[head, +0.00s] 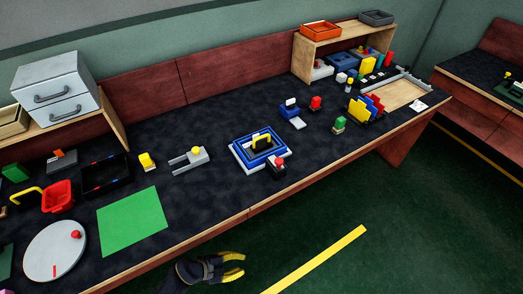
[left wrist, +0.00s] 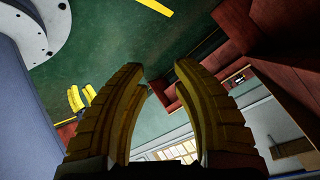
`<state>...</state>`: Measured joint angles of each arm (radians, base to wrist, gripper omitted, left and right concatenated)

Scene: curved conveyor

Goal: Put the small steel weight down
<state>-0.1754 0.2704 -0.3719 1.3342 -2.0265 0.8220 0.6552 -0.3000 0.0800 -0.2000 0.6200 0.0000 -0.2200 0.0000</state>
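I cannot pick out the small steel weight in either view. My left gripper (head: 236,265) is low in the head view, in front of the bench edge and over the green floor. Its two yellow fingers are apart. The head view does not show my right gripper.
The dark bench top (head: 215,200) holds a green mat (head: 132,221), a white round plate (head: 55,250), a red bin (head: 58,196), a black tray (head: 105,184), a blue-framed fixture (head: 240,153) and a wooden tray (head: 400,93). Drawers (head: 57,88) stand at left.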

